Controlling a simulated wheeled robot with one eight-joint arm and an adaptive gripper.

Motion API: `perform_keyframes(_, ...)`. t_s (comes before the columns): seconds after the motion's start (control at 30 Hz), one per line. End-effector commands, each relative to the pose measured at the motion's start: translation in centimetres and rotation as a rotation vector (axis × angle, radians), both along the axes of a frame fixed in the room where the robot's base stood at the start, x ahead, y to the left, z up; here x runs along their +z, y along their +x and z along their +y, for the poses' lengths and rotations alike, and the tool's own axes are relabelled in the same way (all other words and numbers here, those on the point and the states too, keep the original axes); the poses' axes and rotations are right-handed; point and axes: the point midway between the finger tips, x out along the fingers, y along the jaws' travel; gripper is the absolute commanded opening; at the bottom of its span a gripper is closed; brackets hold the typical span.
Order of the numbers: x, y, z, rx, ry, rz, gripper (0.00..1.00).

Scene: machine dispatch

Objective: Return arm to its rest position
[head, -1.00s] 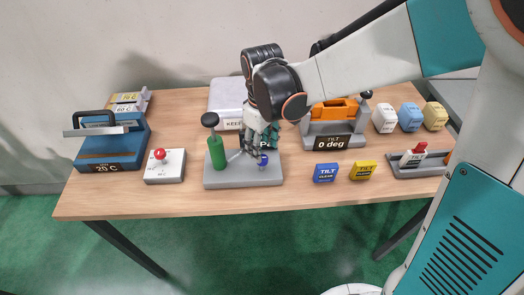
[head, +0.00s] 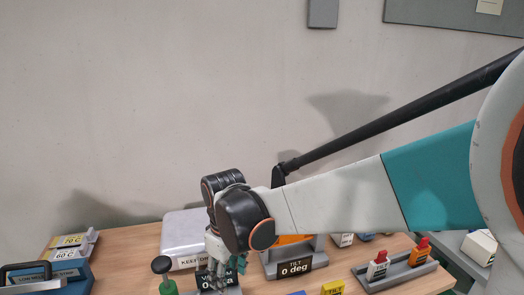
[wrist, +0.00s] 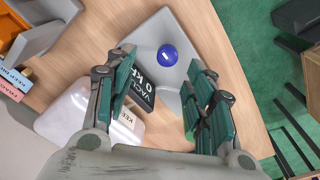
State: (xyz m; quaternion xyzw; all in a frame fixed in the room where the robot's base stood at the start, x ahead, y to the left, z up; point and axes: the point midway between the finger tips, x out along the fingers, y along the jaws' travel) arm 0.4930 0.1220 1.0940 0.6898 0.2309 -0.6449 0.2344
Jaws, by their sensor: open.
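My gripper (head: 218,284) is low in the head view, in front of the vacuum display (head: 232,278). In the wrist view my gripper (wrist: 161,60) is open, its two green-padded fingers spread apart with nothing held. A round blue knob (wrist: 167,55) on a grey base plate (wrist: 160,25) shows between and beyond the fingertips. I cannot tell the exact height of the fingers above it. My arm reaches in from the right of the head view, bent down at the wrist over the table.
A white "KEEP DRY" box (head: 185,232) stands behind the gripper.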

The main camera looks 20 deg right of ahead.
Motion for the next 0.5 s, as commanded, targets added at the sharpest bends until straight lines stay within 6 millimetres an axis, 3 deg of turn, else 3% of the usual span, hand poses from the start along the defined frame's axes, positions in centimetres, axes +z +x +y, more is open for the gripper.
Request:
perform_keyframes(0.2,2.7,-3.2,-3.7,-0.161,0.042,-0.126,0.49)
perform_keyframes(0.5,4.5,-7.4,-8.0,-0.381,0.110,-0.303,0.49)
